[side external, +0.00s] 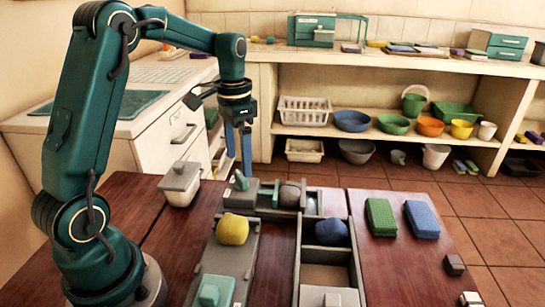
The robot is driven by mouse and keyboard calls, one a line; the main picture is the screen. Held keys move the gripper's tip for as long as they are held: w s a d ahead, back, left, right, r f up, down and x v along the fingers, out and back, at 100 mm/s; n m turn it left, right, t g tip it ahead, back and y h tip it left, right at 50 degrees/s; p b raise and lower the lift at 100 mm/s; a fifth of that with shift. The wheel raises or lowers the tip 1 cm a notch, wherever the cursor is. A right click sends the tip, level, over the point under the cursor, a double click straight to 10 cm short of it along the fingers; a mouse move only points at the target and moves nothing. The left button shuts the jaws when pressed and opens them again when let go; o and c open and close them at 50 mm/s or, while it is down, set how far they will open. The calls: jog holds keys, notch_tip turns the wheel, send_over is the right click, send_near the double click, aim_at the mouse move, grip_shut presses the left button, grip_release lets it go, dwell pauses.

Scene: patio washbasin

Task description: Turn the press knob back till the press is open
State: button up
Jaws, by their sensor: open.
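A grey press-like device (265,200) lies across the back of the wooden table, and I take it to be the press. A small teal knob (240,181) stands at its left end. A dark grey rounded lump (291,193) sits at its right part, beside an upright plate. How far the press is open is too small to tell. My gripper (238,165) points down just above and behind the knob end. Its blue fingers look apart and empty, and I see no contact with the knob.
A yellow lump (232,229) sits on a grey rail with a teal block (214,290) at front. A blue lump (331,232) lies in a divided tray (299,262). Green (381,217) and blue (421,219) sponges lie right. A lidded white container (180,183) stands left.

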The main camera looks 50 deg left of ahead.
aim_at(240, 175)
jog(key=shift+f, duration=2.3)
jog(key=c, duration=1.4)
